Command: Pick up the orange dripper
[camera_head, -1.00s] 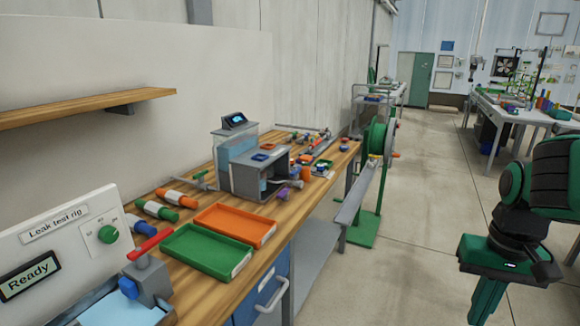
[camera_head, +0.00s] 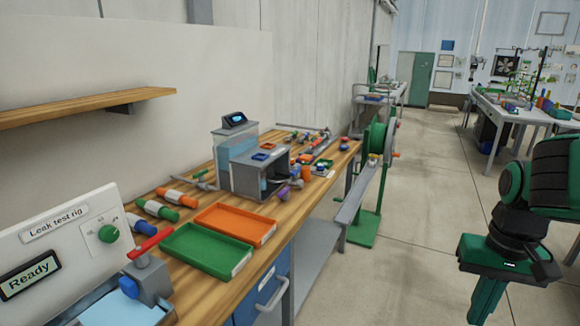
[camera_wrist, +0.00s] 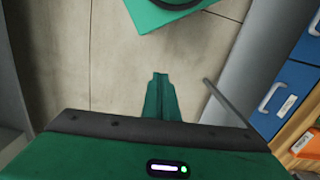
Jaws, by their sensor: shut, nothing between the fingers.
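Several small coloured parts lie at the far part of the wooden bench (camera_head: 185,231), beside and beyond a grey open box (camera_head: 243,178). A small orange part (camera_head: 306,159) shows among them, but it is too small to tell for certain that it is the orange dripper. My green gripper (camera_head: 485,310) is at the lower right in the head view, over the floor and well apart from the bench. It points down. In the wrist view my gripper (camera_wrist: 160,78) has its fingers together, with nothing held, above bare floor. No dripper shows in the wrist view.
An orange tray (camera_head: 236,225) and a green tray (camera_head: 207,250) lie on the near bench, with a leak test rig (camera_head: 62,243) at left. A green reel stand (camera_head: 374,170) stands beyond the bench end. The aisle floor (camera_head: 400,270) is clear.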

